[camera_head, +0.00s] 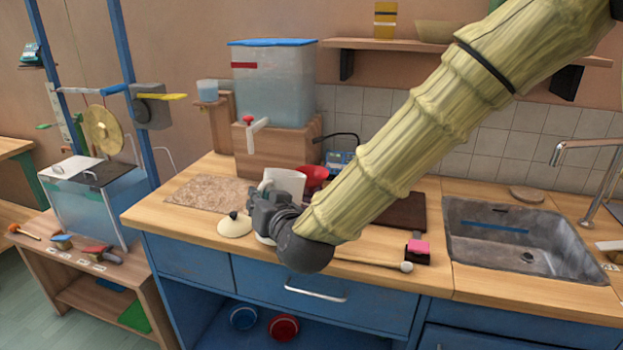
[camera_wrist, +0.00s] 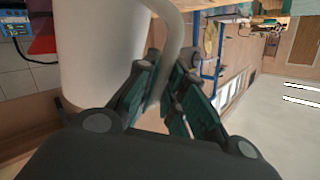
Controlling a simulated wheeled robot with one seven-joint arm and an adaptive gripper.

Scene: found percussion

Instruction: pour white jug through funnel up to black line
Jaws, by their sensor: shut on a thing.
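The white jug (camera_head: 285,182) is upright or nearly so above the counter, in front of the tiled wall. My gripper (camera_head: 265,198) is at its left front side. In the wrist view the white jug (camera_wrist: 100,55) fills the upper left, and my gripper (camera_wrist: 165,105) has its fingers closed around the jug's handle. The red funnel (camera_head: 314,176) shows just right of the jug, partly hidden by the jug and my arm. A bit of red also shows in the wrist view at the left edge. The vessel under the funnel and the black line are hidden from view.
A clear water tank (camera_head: 274,85) with a tap (camera_head: 255,130) stands on a wooden block behind. A mallet (camera_head: 375,263) and a pink sponge (camera_head: 418,247) lie at the right, before the sink (camera_head: 515,240).

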